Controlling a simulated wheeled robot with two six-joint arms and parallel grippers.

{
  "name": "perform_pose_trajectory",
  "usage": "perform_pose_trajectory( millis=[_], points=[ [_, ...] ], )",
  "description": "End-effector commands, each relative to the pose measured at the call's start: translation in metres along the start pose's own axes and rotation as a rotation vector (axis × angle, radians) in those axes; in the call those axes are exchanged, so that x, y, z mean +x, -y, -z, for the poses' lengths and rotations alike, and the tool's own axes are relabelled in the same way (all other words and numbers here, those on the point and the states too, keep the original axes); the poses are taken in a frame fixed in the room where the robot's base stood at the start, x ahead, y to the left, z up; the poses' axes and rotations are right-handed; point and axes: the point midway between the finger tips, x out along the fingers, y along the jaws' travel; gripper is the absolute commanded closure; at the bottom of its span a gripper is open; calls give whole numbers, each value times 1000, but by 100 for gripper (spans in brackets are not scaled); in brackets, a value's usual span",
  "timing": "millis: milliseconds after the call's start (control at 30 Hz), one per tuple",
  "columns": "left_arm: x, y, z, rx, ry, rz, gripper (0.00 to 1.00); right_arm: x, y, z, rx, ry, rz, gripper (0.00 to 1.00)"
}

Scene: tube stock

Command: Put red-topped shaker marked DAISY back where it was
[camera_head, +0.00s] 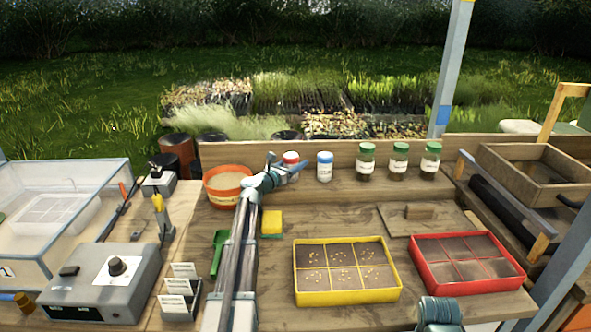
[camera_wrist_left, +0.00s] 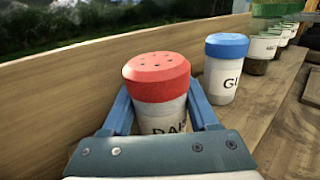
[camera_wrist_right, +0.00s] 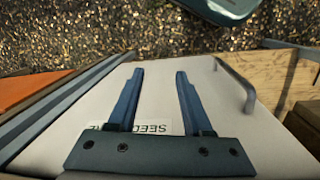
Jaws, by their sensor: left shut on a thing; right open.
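The red-topped shaker (camera_head: 291,157) is at the back of the bench, mostly hidden behind my left gripper in the head view. In the left wrist view the shaker (camera_wrist_left: 157,90) is upright, with a white body, a holed red lid and a partly hidden label starting "DA". My left gripper (camera_head: 287,172) is shut on it, one finger on each side. I cannot tell whether its base touches the bench. My right gripper (camera_wrist_right: 155,90) is open and empty above a pale surface with a label reading "SEED".
A blue-topped shaker (camera_head: 325,166) stands just right of the red-topped one. Several green-lidded jars (camera_head: 399,161) stand further right along the back board (camera_head: 350,148). An orange pot (camera_head: 226,185) is to the left. A yellow tray (camera_head: 347,296) and a red tray (camera_head: 512,282) lie in front.

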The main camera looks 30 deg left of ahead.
Motion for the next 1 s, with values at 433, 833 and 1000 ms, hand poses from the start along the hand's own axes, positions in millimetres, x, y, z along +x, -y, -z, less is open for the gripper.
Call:
perform_pose_trajectory(
  millis=[433, 833, 1000],
  points=[
    [0, 0, 2, 0, 0, 0, 29, 2, 0, 0, 0, 0, 0, 50],
    [0, 0, 1, 0, 0, 0, 10, 1, 0, 0, 0, 0, 0, 50],
    [-14, 1, -1, 0, 0, -1, 10, -1, 0, 0, 0, 0, 0, 50]
  ],
)
